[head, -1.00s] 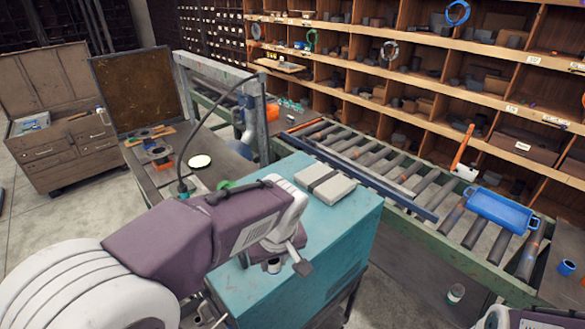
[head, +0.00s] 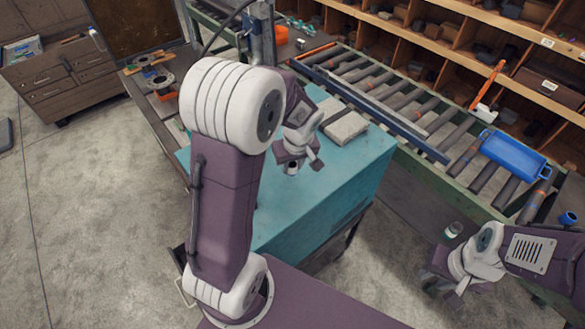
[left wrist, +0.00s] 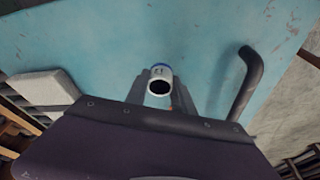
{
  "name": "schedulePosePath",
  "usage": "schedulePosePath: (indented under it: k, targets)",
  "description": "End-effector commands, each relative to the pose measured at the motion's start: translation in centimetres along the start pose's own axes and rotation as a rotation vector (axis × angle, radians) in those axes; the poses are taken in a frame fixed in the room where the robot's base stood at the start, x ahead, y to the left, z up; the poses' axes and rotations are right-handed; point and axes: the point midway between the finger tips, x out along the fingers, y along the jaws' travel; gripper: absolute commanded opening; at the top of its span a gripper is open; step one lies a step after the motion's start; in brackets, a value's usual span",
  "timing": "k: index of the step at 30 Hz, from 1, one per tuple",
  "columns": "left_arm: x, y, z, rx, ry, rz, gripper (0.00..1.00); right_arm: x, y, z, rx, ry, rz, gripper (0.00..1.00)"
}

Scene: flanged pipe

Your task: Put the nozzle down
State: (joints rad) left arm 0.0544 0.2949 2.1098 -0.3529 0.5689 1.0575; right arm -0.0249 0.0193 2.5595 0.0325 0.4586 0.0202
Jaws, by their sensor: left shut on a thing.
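My left gripper (head: 299,160) is shut on the nozzle (head: 291,168) over the teal cabinet top (head: 345,160). The nozzle is a small tube, mostly hidden by the gripper in the head view. In the left wrist view, the nozzle (left wrist: 160,82) shows a dark round opening and a pale, bluish rim, with the teal surface (left wrist: 195,35) behind it. Whether it touches that surface is not clear. My right gripper (head: 445,285) is at the lower right, away from the cabinet; its jaw opening is hard to tell.
A grey flat block (head: 344,125) lies on the cabinet top near the gripper. A dark bent handle (left wrist: 245,80) stands at the right in the left wrist view. A roller conveyor (head: 400,105) with a blue tray (head: 514,157) runs behind. The front of the teal top looks clear.

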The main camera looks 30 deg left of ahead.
Motion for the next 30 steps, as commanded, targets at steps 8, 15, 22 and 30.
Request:
schedulePosePath:
  k: [8, 15, 22, 30]
  targets:
    - [2.0, 0.1, 0.4, 0.001, -0.004, -0.005, 0.0, -0.6, 0.0, 0.0, 0.0, -0.001, 0.0, 0.32]
    - [4.2, 0.2, 0.9, -0.001, 0.001, 0.001, 0.0, -0.7, 0.0, -0.1, 0.0, 0.0, 0.0, 0.32]
    - [4.4, 0.1, 1.0, -0.001, 0.001, 0.001, 0.0, -0.3, 0.0, 0.0, 0.0, -0.001, 0.0, 0.32]
    - [4.5, 0.1, 1.0, -0.001, 0.0, 0.0, 0.51, -0.1, 0.0, 0.0, 0.0, -0.001, 0.0, 0.32]
